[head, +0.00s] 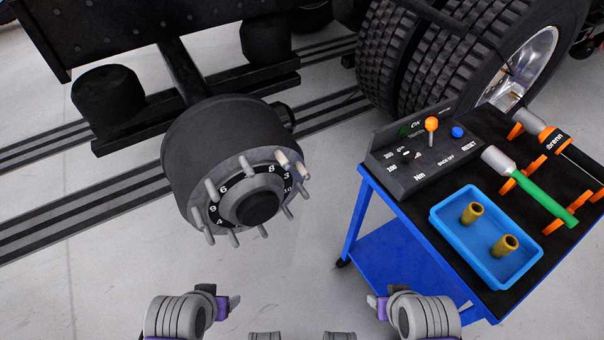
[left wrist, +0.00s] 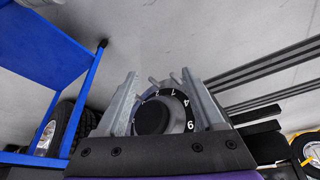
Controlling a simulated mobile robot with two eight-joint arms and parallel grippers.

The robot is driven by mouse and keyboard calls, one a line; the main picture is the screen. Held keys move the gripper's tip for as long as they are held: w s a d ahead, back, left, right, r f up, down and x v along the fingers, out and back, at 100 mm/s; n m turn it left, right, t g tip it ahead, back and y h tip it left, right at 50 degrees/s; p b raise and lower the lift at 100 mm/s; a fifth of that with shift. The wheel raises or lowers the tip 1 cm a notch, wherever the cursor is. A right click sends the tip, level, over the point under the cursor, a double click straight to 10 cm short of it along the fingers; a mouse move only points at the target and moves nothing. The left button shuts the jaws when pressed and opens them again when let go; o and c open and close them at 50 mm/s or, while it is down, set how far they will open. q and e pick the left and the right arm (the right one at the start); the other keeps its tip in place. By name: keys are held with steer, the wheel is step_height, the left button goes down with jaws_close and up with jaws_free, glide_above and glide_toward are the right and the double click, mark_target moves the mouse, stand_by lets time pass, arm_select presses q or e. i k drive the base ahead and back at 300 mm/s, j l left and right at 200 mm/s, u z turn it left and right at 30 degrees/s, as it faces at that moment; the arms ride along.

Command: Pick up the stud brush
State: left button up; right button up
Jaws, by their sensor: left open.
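The stud brush appears to be the green-handled tool (head: 540,199) with a grey cylindrical head, lying in orange holders on the cart's black top at the right of the head view. My left gripper (head: 230,304) is at the bottom, left of centre, well away from it. In the left wrist view it is open (left wrist: 160,74) and empty, with the hub beyond its fingers. My right gripper (head: 376,306) is at the bottom, right of centre, nearer the cart but apart from the brush. Its jaw opening cannot be made out.
The blue cart (head: 366,215) also carries a control box (head: 425,150), a blue tray (head: 476,252) with two brass-coloured sockets, and an orange-black tool (head: 554,141). A wheel hub with studs (head: 215,145) stands left of centre. Floor between hub and cart is clear.

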mark_target(493, 157)
steer(key=z, duration=1.55)
